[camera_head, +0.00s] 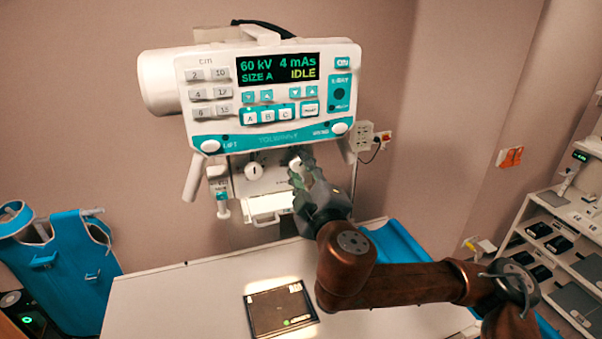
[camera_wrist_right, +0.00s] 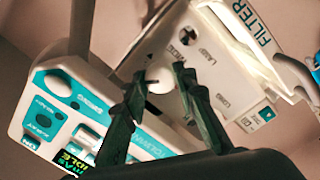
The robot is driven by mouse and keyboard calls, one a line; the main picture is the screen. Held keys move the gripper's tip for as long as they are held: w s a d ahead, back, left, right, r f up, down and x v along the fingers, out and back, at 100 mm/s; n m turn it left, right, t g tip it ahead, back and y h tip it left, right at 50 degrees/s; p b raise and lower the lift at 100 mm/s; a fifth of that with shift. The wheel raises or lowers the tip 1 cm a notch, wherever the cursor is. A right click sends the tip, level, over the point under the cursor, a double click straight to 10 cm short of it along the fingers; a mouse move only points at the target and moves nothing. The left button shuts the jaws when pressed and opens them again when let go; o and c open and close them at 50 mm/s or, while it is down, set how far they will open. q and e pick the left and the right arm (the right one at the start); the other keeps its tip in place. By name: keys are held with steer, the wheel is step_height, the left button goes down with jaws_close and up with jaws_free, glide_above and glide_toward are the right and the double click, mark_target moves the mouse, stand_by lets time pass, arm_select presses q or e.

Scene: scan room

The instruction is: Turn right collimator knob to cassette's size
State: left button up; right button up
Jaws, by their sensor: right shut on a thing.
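The right collimator knob (camera_head: 296,164) is a small white dial on the collimator front (camera_head: 275,183), below the control panel. My right gripper (camera_head: 301,172) reaches up to it and partly covers it. In the wrist view my right gripper's fingers (camera_wrist_right: 160,82) are shut on the white knob (camera_wrist_right: 160,76). Its pointer mark is hard to read. The left knob (camera_head: 254,171) is uncovered, with a dark, near-upright mark. The dark cassette (camera_head: 268,312) lies flat on the table in a lit patch. My left gripper is out of view.
The control panel (camera_head: 265,135) reads 60 kV, 4 mAs, SIZE A, IDLE. The pale table (camera_head: 170,300) is clear left of the cassette. A blue apron (camera_head: 60,265) hangs at left. A shelf (camera_head: 545,200) with dark plates stands at right.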

steer(key=n+b, duration=0.1)
steer(key=n, duration=0.4)
steer(key=shift+n, duration=0.4)
steer(key=n, duration=0.6)
steer(key=shift+y, duration=0.3)
steer(key=shift+f+n, duration=0.1)
steer(key=shift+n, duration=0.2)
steer(key=o, duration=1.2)
steer(key=shift+c, duration=0.2)
steer(key=shift+s, duration=0.1)
steer(key=v, duration=0.7)
steer(key=shift+s+d, duration=0.15)
